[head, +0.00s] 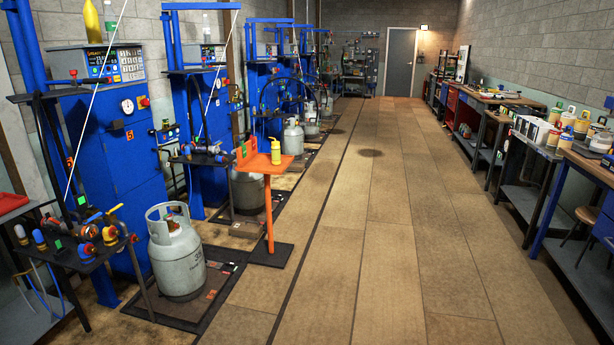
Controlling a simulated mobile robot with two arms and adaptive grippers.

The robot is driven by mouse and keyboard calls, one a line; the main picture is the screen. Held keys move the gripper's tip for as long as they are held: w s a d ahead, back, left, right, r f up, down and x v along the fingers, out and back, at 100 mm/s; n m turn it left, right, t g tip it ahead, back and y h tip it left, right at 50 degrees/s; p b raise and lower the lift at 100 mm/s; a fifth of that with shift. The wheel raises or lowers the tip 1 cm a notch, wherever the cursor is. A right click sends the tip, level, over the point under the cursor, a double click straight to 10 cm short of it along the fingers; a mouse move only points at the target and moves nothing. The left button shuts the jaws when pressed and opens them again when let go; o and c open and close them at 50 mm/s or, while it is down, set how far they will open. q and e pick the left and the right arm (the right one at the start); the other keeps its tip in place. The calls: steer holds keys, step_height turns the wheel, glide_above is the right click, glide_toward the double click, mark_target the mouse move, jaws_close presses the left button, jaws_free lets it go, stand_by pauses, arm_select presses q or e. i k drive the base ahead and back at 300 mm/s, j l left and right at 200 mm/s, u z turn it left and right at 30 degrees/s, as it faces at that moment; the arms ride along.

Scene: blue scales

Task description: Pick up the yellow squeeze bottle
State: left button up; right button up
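A small yellow bottle (276,152) with a narrow nozzle top stands upright on an orange stand (258,164), left of the picture's middle. It looks like a squeeze bottle. A second, larger yellow bottle (92,22) stands on top of the nearest blue machine at the upper left, its top close to the picture's upper edge. Neither gripper shows in the head view.
Blue weighing machines (110,140) line the left wall, with grey gas cylinders (177,255) on floor scales. The orange stand has a dark base plate (270,254). Workbenches (530,140) line the right wall. The wooden floor (390,240) between is clear, up to a grey door (400,62).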

mark_target(275, 151)
steer(key=i, duration=2.05)
